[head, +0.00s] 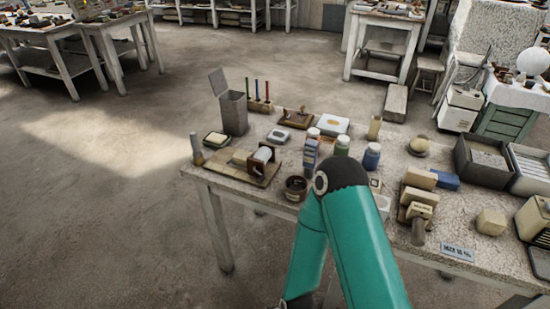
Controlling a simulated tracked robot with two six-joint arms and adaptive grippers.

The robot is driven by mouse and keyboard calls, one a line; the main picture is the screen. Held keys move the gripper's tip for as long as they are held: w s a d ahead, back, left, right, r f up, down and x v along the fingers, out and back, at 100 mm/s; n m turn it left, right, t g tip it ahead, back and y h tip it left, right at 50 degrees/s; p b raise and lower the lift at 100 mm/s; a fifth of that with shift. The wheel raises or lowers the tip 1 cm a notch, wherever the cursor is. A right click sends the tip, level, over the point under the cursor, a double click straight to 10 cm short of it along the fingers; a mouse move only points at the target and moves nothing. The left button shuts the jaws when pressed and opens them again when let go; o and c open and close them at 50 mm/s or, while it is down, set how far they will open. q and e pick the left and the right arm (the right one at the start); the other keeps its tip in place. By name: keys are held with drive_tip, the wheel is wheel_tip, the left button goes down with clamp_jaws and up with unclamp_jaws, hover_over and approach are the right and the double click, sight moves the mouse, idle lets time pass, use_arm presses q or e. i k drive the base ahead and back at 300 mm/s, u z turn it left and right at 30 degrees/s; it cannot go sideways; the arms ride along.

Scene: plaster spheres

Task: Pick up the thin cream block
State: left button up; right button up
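Several cream blocks lie on the right half of the worktable. One long, flat cream block (420,179) lies beside a blue block (444,180). Another cream block (419,195) is just in front of it, on or against brown pieces. I cannot tell for sure which is the thin one. A teal arm of mine with a dark elbow rises in front of the table and hides part of its front edge. Neither gripper shows in the head view.
The worktable (455,235) is crowded. Jars, including a blue one (371,156), stand mid-table behind my arm. A tall grey box (233,113) with a raised lid stands at the left. Grey trays (482,163) are at the right. Open floor (110,200) lies left.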

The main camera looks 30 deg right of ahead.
sight(239, 157)
drive_tip(key=z, duration=0.25)
drive_tip(key=i, duration=1)
drive_tip(key=u, duration=0.1)
